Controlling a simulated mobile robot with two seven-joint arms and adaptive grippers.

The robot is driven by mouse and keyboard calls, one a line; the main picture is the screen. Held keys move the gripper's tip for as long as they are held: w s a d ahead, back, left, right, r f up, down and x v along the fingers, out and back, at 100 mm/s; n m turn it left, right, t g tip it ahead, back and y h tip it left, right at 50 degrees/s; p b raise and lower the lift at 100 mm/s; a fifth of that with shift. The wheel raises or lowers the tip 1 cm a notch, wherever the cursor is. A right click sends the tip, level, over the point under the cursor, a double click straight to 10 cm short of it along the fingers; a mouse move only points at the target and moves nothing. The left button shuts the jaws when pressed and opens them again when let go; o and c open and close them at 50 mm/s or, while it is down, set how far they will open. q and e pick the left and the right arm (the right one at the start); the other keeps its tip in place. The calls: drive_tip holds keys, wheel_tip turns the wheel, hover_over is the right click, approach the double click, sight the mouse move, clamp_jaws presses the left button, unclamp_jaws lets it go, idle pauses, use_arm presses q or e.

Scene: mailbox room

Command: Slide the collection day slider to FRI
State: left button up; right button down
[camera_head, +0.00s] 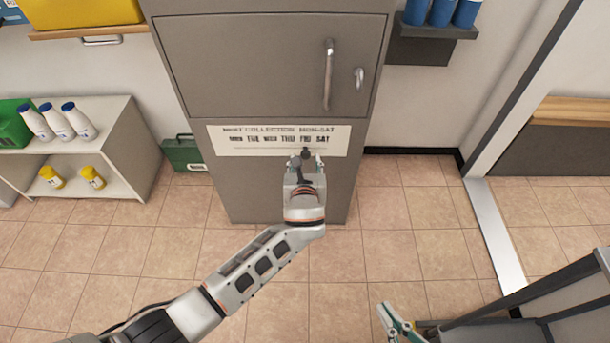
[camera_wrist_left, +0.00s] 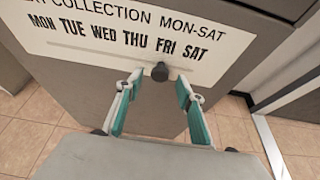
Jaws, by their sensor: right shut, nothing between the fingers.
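The collection day slider shows as a dark round knob (camera_head: 305,153), seen also in the left wrist view (camera_wrist_left: 160,71). It sticks out at the lower edge of the white day label (camera_head: 235,140) on the grey mailbox. My left gripper (camera_head: 305,163) is in front of the label. In the left wrist view its teal-padded fingers (camera_wrist_left: 158,82) are spread, with the knob between the tips and a gap on each side. My right gripper (camera_head: 390,318) is low at the bottom edge, partly in view, shut and empty.
The grey mailbox (camera_head: 260,60) has a door with a handle (camera_head: 328,75) above the label. A shelf with bottles (camera_head: 120,130) and a green box (camera_head: 184,153) stand left. Blue cylinders (camera_head: 440,12) sit on a wall shelf at right. The tiled floor in front is clear.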

use_arm(q)
drive_tip(key=v, duration=0.9)
idle(0.4)
